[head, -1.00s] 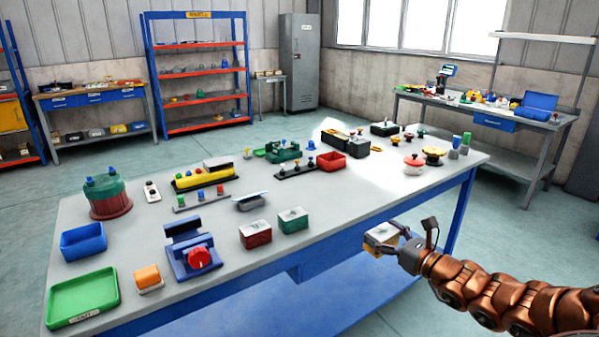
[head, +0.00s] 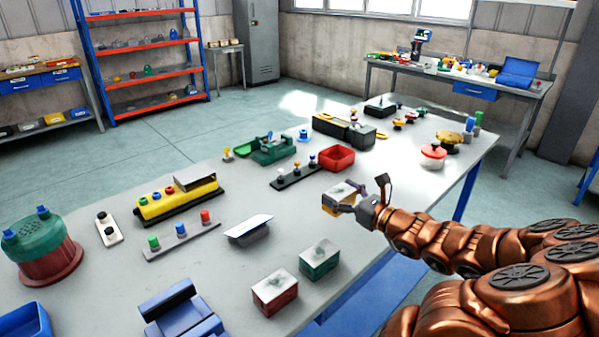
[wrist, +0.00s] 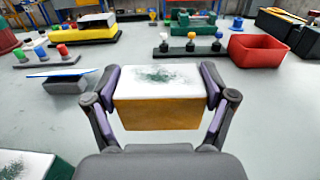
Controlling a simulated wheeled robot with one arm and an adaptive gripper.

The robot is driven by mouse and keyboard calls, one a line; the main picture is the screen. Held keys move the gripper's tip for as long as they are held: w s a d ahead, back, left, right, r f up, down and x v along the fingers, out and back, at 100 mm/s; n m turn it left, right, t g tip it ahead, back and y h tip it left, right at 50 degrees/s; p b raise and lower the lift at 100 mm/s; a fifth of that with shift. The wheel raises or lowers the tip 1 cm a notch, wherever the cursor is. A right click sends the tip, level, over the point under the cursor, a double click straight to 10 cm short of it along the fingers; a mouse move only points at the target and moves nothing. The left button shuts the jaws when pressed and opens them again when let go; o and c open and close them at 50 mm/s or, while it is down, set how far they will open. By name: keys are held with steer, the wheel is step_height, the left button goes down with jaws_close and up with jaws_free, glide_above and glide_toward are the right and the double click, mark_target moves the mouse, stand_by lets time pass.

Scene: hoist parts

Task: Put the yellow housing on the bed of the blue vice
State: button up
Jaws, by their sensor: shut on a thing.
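My gripper (wrist: 160,98) is shut on the yellow housing (wrist: 160,115), a yellow block with a whitish, green-speckled top, gripped by its two sides. In the head view the yellow housing (head: 338,197) is held out over the right front part of the bench, with the gripper (head: 350,203) on its right. The blue vice (head: 182,312) stands at the near edge of the head view, left of and nearer than the gripper. Its lower part is cut off by the frame edge. The vice is not in the wrist view.
A red block (head: 275,293) and a green block (head: 319,260) stand between the vice and my gripper. A grey part with a tilted plate (head: 249,230) is behind them. A red bin (head: 336,158) lies beyond the gripper. Bare bench top (head: 225,265) shows right of the vice.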

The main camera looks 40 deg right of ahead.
steer(key=w+d+p, duration=0.1)
steer(key=w, duration=0.4)
steer(key=w+d+f, duration=0.1)
steer(key=w+d, duration=0.1)
steer(key=w, duration=0.3)
steer(key=w+d+p, duration=0.1)
steer(key=w, duration=0.4)
steer(key=shift+w+d+f+p, duration=0.2)
steer(key=shift+w+d+p, duration=0.05)
steer(key=shift+d+p, duration=0.1)
steer(key=shift+f, duration=1.75)
steer(key=shift+s+f, duration=0.1)
steer(key=shift+f, duration=0.3)
